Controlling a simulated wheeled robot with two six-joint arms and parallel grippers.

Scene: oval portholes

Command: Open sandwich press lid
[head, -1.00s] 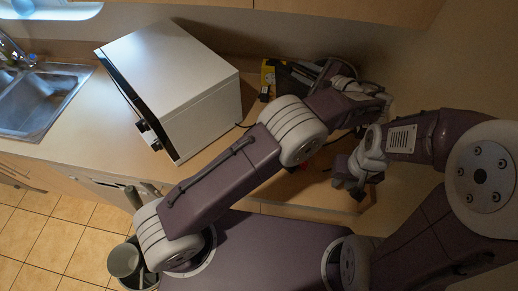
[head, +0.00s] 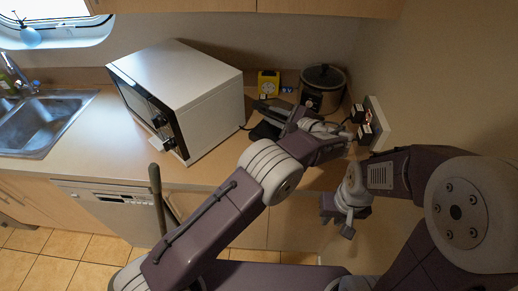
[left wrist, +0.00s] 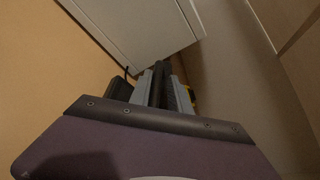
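The sandwich press (head: 265,130) is a dark, low appliance on the counter, right of the white microwave, largely hidden by my left arm in the head view. My left gripper (head: 283,112) reaches over it from the right, beside grey surfaces I cannot fully separate from the press. In the left wrist view the slim grey and black fingers (left wrist: 161,88) appear close together. A dark piece (left wrist: 118,88) lies just left of them; whether they touch the press is unclear. My right gripper (head: 338,216) hangs low in front of the counter, away from the press; its opening is unclear.
The white microwave (head: 185,88) stands close on the left. A slow cooker (head: 322,92) and a yellow item (head: 268,82) stand behind. A wall outlet (head: 378,128) with black plugs is on the right. The sink (head: 40,125) is far left, with clear counter (head: 105,140) between.

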